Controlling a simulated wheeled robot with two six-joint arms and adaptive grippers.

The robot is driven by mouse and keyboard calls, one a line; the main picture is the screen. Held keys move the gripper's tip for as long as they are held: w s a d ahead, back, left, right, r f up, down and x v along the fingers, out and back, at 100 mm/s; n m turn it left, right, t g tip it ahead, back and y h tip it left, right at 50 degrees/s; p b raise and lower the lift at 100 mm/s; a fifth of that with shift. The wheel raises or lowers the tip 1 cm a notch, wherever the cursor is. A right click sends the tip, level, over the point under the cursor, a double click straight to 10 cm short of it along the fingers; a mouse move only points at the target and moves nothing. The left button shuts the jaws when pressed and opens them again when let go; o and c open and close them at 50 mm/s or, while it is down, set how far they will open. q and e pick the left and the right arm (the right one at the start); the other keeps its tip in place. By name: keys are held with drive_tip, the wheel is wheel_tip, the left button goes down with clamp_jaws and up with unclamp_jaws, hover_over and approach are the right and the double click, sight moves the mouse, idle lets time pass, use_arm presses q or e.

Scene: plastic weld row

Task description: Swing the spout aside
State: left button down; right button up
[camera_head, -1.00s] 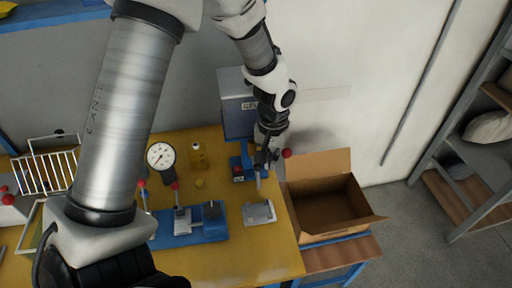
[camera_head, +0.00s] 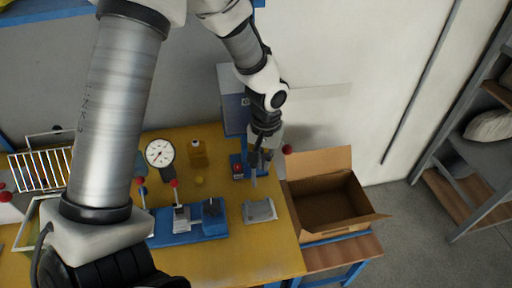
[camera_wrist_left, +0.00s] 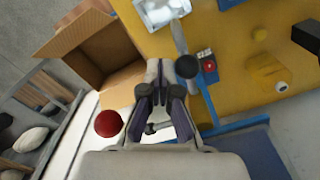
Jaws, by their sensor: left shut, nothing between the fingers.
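A narrow grey bar (camera_head: 253,178), which looks like the spout, points from the small blue stand (camera_head: 236,160) toward the grey tray (camera_head: 260,210). In the left wrist view the bar (camera_wrist_left: 179,37) shows beyond my fingers, next to a dark round cap (camera_wrist_left: 187,66). My left gripper (camera_head: 262,158) is shut and empty, close above the stand. Its fingertips (camera_wrist_left: 163,72) appear beside the cap; I cannot tell whether they touch the bar. A red ball knob (camera_head: 287,149) is at its right; this knob (camera_wrist_left: 108,123) is left of the fingers in the wrist view. My right gripper is not in view.
An open cardboard box (camera_head: 325,205) stands just right of the yellow table (camera_head: 240,255). A blue clamp fixture (camera_head: 185,235), a dial gauge (camera_head: 160,153) and a yellow bottle (camera_head: 198,153) stand to the left. A blue-grey cabinet (camera_head: 235,100) is behind the gripper.

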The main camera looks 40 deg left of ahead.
use_arm(q)
drive_tip(key=shift+s+a+b, duration=0.3)
drive_tip(key=shift+s, duration=0.15)
